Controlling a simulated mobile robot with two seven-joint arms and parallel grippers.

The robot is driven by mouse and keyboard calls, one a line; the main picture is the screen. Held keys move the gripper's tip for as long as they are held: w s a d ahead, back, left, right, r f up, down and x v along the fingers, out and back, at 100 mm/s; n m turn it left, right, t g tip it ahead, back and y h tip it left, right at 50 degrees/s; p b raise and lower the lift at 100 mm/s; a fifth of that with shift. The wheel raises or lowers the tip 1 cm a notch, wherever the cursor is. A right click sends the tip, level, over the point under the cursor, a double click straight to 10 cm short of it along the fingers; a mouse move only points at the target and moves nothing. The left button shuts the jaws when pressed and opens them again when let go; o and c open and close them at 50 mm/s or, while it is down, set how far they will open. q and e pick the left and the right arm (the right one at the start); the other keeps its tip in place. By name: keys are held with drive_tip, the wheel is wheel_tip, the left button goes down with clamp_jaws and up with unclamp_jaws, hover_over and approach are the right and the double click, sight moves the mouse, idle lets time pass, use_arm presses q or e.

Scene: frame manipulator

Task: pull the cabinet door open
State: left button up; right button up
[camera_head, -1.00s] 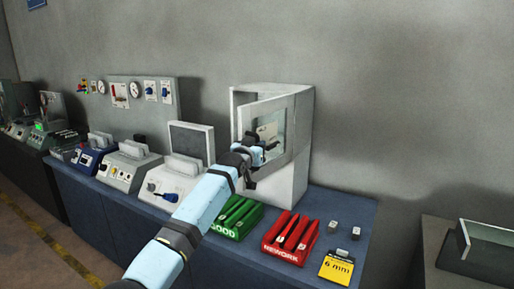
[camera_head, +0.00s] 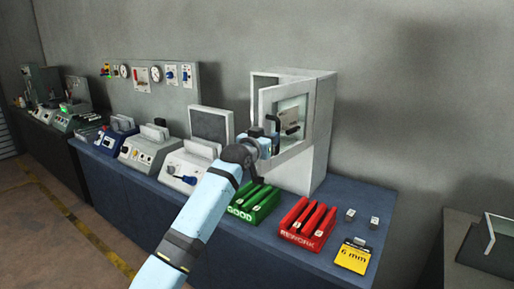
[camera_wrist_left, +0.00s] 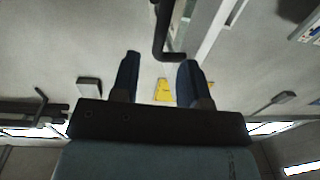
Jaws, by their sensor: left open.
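The white cabinet (camera_head: 321,125) stands on the blue bench against the wall. Its windowed door (camera_head: 301,94) stands ajar, its left edge apart from the cabinet's frame. My left gripper (camera_head: 273,136) is in front of the door's left part, and hides some of it. In the left wrist view the gripper's two dark fingers (camera_wrist_left: 158,78) are apart with nothing clamped between them. A dark bent handle (camera_wrist_left: 160,36) lies just beyond the fingertips, its lower end near the right finger. The door's pale edge (camera_wrist_left: 206,28) is beside it. My right gripper is not in view.
A green GOOD tray (camera_head: 252,205), a red REWORK tray (camera_head: 307,228) and a yellow 6 mm block (camera_head: 352,258) sit at the bench front below the cabinet. A grey-screened device (camera_head: 211,124) stands left of it. Open floor lies at the left.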

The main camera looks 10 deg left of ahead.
use_arm(q)
drive_tip(key=v, duration=0.6)
drive_tip(key=shift+b, duration=0.45)
drive_tip(key=shift+s, duration=0.1)
drive_tip(key=s+a+f+n+g+y+p, duration=0.1)
drive_tip(key=s+a+f, duration=0.1)
drive_tip(key=s+f, duration=0.6)
drive_tip(key=s+a+f+g+y, duration=0.1)
drive_tip(key=s+a+f, duration=0.15)
drive_tip(key=f, duration=0.95)
drive_tip(key=s+a+f+n+y+p, duration=0.1)
drive_tip(key=s+a+f, duration=0.1)
drive_tip(key=s+f, duration=0.65)
drive_tip(key=s+a+f+g, duration=0.1)
drive_tip(key=s+f, duration=0.4)
drive_tip(key=s, duration=0.4)
drive_tip(key=s+a+f+g, duration=0.1)
drive_tip(key=s+a+f, duration=0.1)
drive_tip(key=s+f, duration=0.3)
drive_tip(key=s+a+f+g+y+p, duration=0.1)
drive_tip(key=s+f, duration=0.4)
drive_tip(key=s, duration=0.9)
drive_tip(key=shift+a+f, duration=0.35)
drive_tip(key=shift+a, duration=0.3)
